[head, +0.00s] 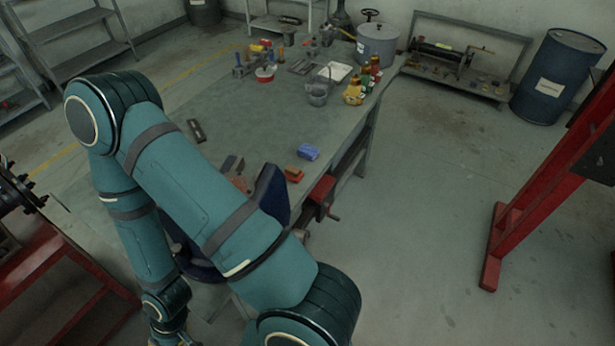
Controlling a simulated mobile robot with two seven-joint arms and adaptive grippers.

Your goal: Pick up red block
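A small red-orange block (293,173) lies on the grey workbench (240,120) near its front right edge, just in front of a blue block (308,152). One of my teal arms crosses the left and middle of the head view. It rises to a bent elbow at upper left, then drops toward the bottom edge. It stays apart from the block in the picture. No gripper fingers can be made out, and the other arm is not seen. Another reddish-brown item (240,183) is partly hidden behind my arm.
A red vise (321,188) is fixed at the bench edge beside the block. A grey pot (376,45), a small bucket (318,94), bottles (354,92) and tools stand farther back. A red frame (545,170) stands at right. The floor between is clear.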

